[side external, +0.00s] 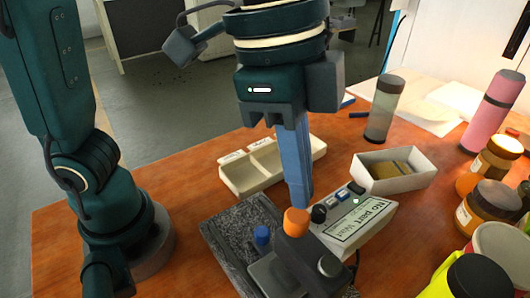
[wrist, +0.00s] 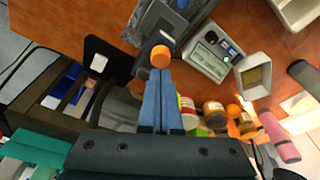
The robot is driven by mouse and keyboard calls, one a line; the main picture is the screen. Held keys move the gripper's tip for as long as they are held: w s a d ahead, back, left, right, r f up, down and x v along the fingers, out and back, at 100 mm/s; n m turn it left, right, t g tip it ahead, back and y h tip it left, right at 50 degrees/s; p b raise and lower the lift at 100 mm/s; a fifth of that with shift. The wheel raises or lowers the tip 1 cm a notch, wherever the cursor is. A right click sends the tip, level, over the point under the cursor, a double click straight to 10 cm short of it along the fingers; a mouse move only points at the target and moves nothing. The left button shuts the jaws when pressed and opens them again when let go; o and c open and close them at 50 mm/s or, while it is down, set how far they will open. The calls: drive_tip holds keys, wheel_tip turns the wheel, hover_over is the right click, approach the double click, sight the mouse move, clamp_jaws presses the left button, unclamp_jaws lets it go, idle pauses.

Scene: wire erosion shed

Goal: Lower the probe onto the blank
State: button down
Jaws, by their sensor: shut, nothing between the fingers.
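My gripper (side external: 300,205) has long blue fingers pressed together, pointing down with nothing between them. Its tips are right at the orange knob (side external: 296,222) on the grey gauge stand (side external: 288,262); I cannot tell if they touch. In the wrist view the fingertips (wrist: 160,76) end just below the orange knob (wrist: 161,56). The stand is on a dark speckled stone plate (side external: 226,232). A small blue knob (side external: 262,235) shows beside the stand. The display box (side external: 350,232) reads "No part" and "Wait". I cannot make out the probe tip or the blank.
A cream divided tray (side external: 262,172) and a white box (side external: 392,172) stand behind the gauge. A grey flask (side external: 384,108), a pink bottle (side external: 494,112) and several jars crowd the right side. The orange table (side external: 185,195) is clear at left.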

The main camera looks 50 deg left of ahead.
drive_tip(key=d+v, duration=0.1)
drive_tip(key=v, duration=0.5)
drive_tip(key=shift+w+r, duration=0.2)
drive_tip(key=shift+w, duration=0.1)
drive_tip(key=a+n+t, duration=0.2)
drive_tip(key=a+n, duration=0.3)
drive_tip(key=a, duration=0.5)
drive_tip(key=s+a+f+n+t+y, duration=0.2)
drive_tip(key=a+f+n, duration=0.4)
drive_tip(key=f, duration=0.5)
drive_tip(key=shift+a+f+n, duration=0.25)
drive_tip(key=shift+a+n, duration=0.15)
drive_tip(key=shift+n, duration=0.1)
